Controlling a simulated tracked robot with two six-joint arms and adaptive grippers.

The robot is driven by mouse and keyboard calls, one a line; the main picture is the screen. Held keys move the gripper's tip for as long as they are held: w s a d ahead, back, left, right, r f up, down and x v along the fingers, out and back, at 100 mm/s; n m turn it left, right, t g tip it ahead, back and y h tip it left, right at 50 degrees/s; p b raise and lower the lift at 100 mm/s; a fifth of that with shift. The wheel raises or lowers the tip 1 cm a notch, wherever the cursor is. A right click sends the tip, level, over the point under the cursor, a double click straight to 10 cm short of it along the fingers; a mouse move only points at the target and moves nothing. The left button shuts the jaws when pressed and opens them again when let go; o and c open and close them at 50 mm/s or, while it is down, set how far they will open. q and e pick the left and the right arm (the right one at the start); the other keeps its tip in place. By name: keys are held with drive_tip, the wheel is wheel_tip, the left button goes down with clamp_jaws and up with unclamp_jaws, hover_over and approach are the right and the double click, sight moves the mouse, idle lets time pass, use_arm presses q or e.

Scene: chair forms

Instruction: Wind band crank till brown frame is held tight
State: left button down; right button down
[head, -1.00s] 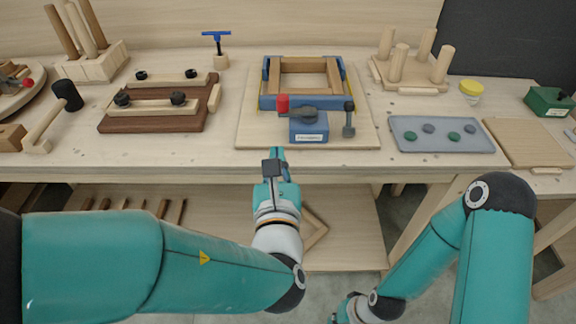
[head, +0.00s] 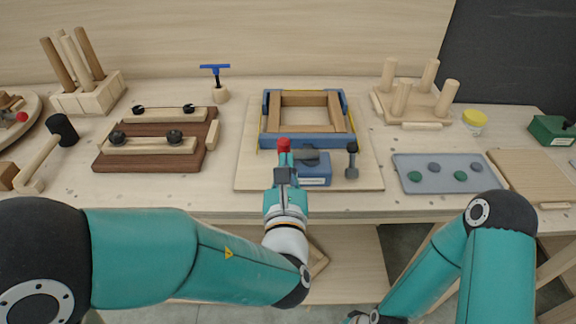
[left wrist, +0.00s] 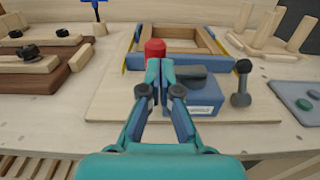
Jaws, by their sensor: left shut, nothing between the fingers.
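The brown frame (head: 305,99) lies flat on a light board, inside the blue band clamp (head: 263,129) with blue corner pieces. A yellow band edge shows along its sides. The blue crank box (head: 314,175) sits at the front of the frame, with a dark crank arm on top and a red knob (head: 284,145) at its left end. My left gripper (head: 285,168) is shut and empty, just in front of the red knob. In the left wrist view the fingertips (left wrist: 160,66) overlap the knob's lower part; I cannot tell whether they touch it. My right gripper is out of view.
A grey bolt-like post (head: 352,160) stands right of the crank box. A grey tray (head: 446,174) with discs lies to the right. A brown clamping board (head: 150,160) and a black-headed mallet (head: 48,150) are on the left.

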use_arm(q)
drive_tip(key=shift+w+a, duration=0.1)
drive_tip(key=shift+a, duration=0.15)
drive_tip(key=shift+w, duration=1.3)
drive_tip(key=shift+s, duration=0.1)
idle(0.4)
drive_tip(key=shift+s+b, duration=0.85)
drive_tip(key=shift+s, duration=1)
drive_tip(key=s, duration=0.4)
drive_tip(key=shift+b, duration=0.4)
